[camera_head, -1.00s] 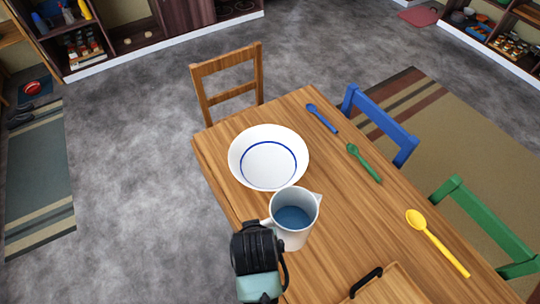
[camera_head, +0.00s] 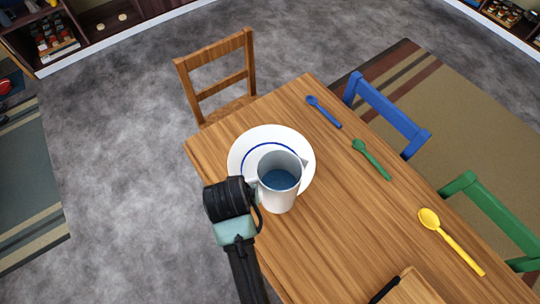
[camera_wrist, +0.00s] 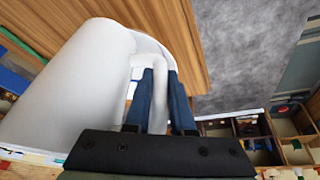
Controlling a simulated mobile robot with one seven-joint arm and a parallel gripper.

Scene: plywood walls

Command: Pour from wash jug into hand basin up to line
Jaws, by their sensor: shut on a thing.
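The wash jug (camera_head: 279,190) is a white, upright jug with blue liquid inside. My gripper (camera_head: 252,187) is shut on its handle, at the jug's left side. In the wrist view the jug (camera_wrist: 75,85) fills the left, and the fingers of my gripper (camera_wrist: 160,98) are closed around the white handle. The hand basin (camera_head: 240,150) is a wide white bowl with a blue line around its inside. It stands on the table. The jug overlaps the basin's near edge in the head view and hides part of it. I see no liquid in the visible part of the basin.
The wooden table (camera_head: 330,215) also bears a blue spoon (camera_head: 323,112), a green spoon (camera_head: 371,159) and a yellow spoon (camera_head: 450,240). A wooden tray (camera_head: 415,290) is at the near edge. Chairs stand around: wooden (camera_head: 218,75), blue (camera_head: 388,112), green (camera_head: 490,212).

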